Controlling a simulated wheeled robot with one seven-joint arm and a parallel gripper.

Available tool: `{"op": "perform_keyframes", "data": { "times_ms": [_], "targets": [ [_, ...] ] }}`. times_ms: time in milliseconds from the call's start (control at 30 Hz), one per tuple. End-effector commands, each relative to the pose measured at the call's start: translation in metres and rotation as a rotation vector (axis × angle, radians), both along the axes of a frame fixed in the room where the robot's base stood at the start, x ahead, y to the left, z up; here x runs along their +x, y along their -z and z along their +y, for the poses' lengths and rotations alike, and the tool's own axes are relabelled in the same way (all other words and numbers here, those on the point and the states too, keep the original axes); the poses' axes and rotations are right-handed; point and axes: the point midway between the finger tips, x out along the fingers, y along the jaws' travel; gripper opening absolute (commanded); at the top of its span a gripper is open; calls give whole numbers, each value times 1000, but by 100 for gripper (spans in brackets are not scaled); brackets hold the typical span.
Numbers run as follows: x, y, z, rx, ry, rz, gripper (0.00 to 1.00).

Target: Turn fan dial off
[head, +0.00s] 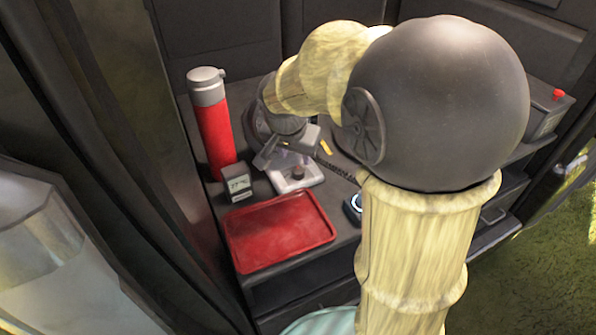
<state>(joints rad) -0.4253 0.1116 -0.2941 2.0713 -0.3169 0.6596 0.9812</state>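A white base (303,180) stands on the dark bench behind the red tray, with a small dark round knob (298,172) on its top. It looks like the fan's base and dial, but the dial's setting is too small to read. The fan's upper part is mostly hidden by my arm; I cannot tell it apart from the dark shapes there. My gripper (286,150) is above and just behind the knob, pointing down toward it. Its two fingers look spread apart with nothing between them. The fingertips appear apart from the knob, though the exact gap cannot be told.
A red tray (280,232) lies at the bench's front. A small meter (237,183) and a red flask with grey lid (214,130) stand at the left. A blue-rimmed device (354,206) is partly hidden by my arm. A grey box with a red button (547,112) stands far right.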

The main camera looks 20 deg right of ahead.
Motion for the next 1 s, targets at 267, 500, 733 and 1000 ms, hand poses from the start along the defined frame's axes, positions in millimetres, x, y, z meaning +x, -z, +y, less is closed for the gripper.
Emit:
{"op": "perform_keyframes", "data": {
  "times_ms": [267, 500, 733, 1000],
  "targets": [
    [17, 50, -10, 0, 3, 3, 39],
    [28, 77, -15, 0, 1, 1, 39],
    [30, 79, -15, 1, 1, -1, 39],
    [30, 79, -15, 1, 0, -1, 10]
  ]
}}
